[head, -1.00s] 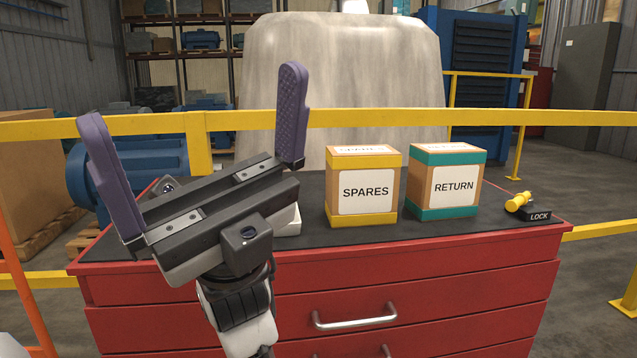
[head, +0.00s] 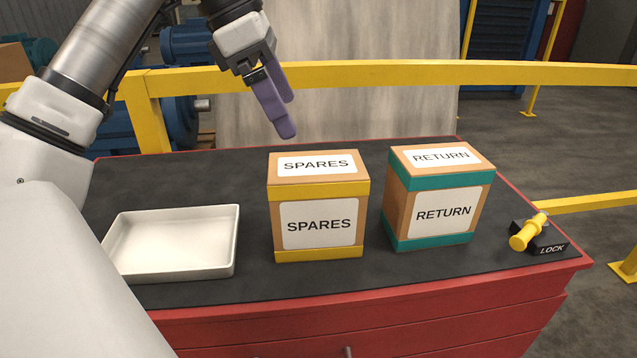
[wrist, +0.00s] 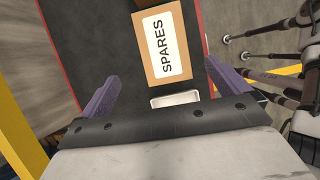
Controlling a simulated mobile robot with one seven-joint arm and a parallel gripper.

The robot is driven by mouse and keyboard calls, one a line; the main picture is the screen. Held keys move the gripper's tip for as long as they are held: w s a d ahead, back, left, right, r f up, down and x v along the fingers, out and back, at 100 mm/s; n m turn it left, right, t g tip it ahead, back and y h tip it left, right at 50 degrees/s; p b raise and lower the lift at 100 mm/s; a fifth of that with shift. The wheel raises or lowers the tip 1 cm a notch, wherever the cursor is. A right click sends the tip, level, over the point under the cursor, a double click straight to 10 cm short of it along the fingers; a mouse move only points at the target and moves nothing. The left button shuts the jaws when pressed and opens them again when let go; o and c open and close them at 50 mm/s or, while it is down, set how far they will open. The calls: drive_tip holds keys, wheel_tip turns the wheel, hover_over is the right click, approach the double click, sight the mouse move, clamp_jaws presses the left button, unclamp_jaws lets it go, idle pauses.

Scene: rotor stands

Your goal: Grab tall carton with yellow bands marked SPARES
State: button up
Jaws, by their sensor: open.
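The tall carton with yellow bands marked SPARES (head: 318,238) stands upright on the dark mat of the red cabinet, left of the RETURN carton. Its top with a SPARES label shows in the wrist view (wrist: 143,63), ahead of the jaws and roughly between their lines. My gripper (head: 285,118) is above and behind the carton in the head view, fingers pointing down, apart from it. In the wrist view my gripper (wrist: 161,92) has its two purple fingers spread wide with nothing between them.
A teal-banded RETURN carton (head: 443,217) stands close on the right. A white tray (head: 238,240) lies to the left. A yellow-handled LOCK piece (head: 530,232) sits at the right corner. A yellow rail (head: 390,73) runs behind the cabinet (head: 400,322).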

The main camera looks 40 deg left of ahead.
sight(314, 165)
drive_tip(key=shift+s+a+f, duration=0.1)
drive_tip(key=shift+f, duration=0.3)
drive_tip(key=x, duration=0.7)
drive_tip(key=shift+d+f+b, duration=0.2)
drive_tip(key=shift+d+b, duration=0.1)
drive_tip(key=x, duration=0.1)
drive_tip(key=p+x, duration=0.1)
drive_tip(key=x, duration=0.2)
drive_tip(key=shift+d, duration=0.3)
drive_tip(key=shift+w+d+f, duration=0.1)
drive_tip(key=shift+w+f, duration=0.15)
drive_tip(key=shift+f, duration=0.2)
drive_tip(key=shift+f, duration=0.3)
drive_tip(key=shift+c, duration=0.3)
drive_tip(key=c, duration=1.4)
